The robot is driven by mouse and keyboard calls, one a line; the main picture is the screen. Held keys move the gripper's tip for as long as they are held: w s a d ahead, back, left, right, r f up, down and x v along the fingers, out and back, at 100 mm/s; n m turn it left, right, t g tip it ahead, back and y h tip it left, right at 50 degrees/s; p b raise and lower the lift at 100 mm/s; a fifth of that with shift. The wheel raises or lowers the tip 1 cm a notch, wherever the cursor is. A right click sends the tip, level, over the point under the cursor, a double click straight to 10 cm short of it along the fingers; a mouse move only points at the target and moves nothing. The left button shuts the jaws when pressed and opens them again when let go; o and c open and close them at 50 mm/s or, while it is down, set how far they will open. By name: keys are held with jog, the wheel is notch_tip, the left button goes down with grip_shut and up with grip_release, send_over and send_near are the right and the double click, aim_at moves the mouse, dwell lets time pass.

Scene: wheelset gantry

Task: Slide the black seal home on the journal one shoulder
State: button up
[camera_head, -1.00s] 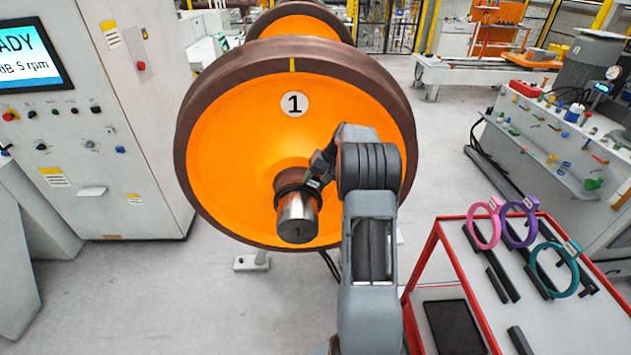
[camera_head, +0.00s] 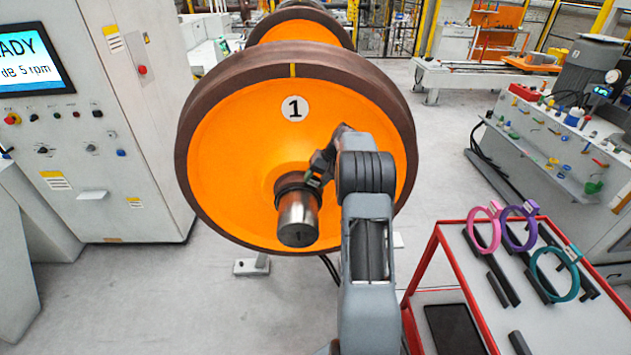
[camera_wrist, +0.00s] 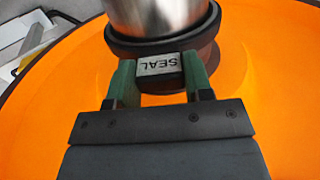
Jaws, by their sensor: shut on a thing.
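The black seal (camera_wrist: 130,47) is a ring around the steel journal (camera_wrist: 160,14), close to the orange wheel face. In the head view the seal (camera_head: 286,187) sits at the inner end of journal one (camera_head: 298,218), near the brown shoulder. My gripper (camera_wrist: 160,70) is shut on the seal's pale tab marked "SEAL", one green finger on each side. In the head view my gripper (camera_head: 318,180) is at the right of the journal. A brown shoulder (camera_wrist: 208,52) shows just behind the ring. Whether the seal touches it I cannot tell.
The orange wheel (camera_head: 235,150) with brown rim stands behind the journal. A red-framed cart (camera_head: 425,262) at the lower right holds pink (camera_head: 470,236), purple (camera_head: 508,240) and teal rings (camera_head: 535,278). A grey control cabinet (camera_head: 135,190) stands left. The floor left of the journal is clear.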

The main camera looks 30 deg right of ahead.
jog(key=shift+w+d, duration=0.3)
jog(key=shift+w, duration=0.25)
jog(key=o, duration=1)
jog(key=shift+o, duration=0.2)
jog(key=b+v, duration=0.1)
jog(key=v, duration=1.2)
jog(key=shift+d+r+b, duration=0.25)
jog(key=shift+r+b, duration=0.05)
jog(key=shift+s, duration=0.15)
